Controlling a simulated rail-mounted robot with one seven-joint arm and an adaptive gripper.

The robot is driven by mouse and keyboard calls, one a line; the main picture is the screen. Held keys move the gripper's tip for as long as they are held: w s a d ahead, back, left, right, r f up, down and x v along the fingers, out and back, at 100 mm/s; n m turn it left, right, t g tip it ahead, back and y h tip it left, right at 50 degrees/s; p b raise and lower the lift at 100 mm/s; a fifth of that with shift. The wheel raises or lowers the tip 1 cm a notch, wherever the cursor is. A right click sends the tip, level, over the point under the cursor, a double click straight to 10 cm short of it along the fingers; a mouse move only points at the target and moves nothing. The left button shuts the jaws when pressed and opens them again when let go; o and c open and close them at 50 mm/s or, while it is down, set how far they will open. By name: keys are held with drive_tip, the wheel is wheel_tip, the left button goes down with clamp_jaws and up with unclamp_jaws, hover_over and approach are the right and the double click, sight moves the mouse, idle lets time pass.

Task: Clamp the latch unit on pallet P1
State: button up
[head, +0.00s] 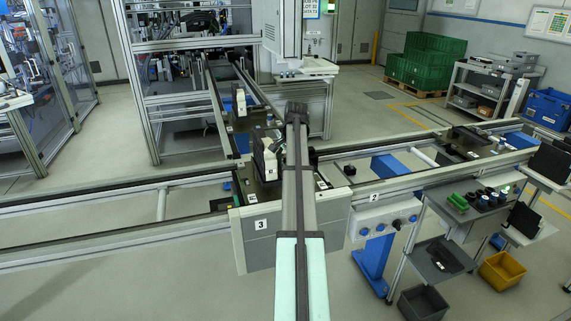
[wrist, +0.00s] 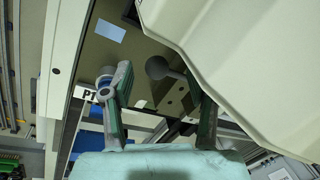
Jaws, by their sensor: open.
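My gripper (wrist: 160,88) is open in the wrist view, its two dark green-grey fingers apart. A dark round knob (wrist: 158,67) shows between the fingertips, with a short arm running toward the right finger; I cannot tell whether anything touches it. A large cream housing (wrist: 240,60) covers the right side and hides part of the plate. In the head view, my arm hides the gripper and part of the pallet with a black upright unit (head: 265,158).
Conveyor rails run left, right (head: 375,187) and back from the junction box marked 3 (head: 261,224). Another pallet (head: 468,143) stands on the right line. A cart with dark cups (head: 482,200) and a yellow bin (head: 502,270) stand at the front right.

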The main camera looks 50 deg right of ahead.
drive_tip(key=shift+w+f, duration=0.1)
drive_tip(key=shift+f, duration=0.4)
clamp_jaws()
drive_tip(key=shift+w+r, duration=0.1)
drive_tip(key=shift+d, duration=0.15)
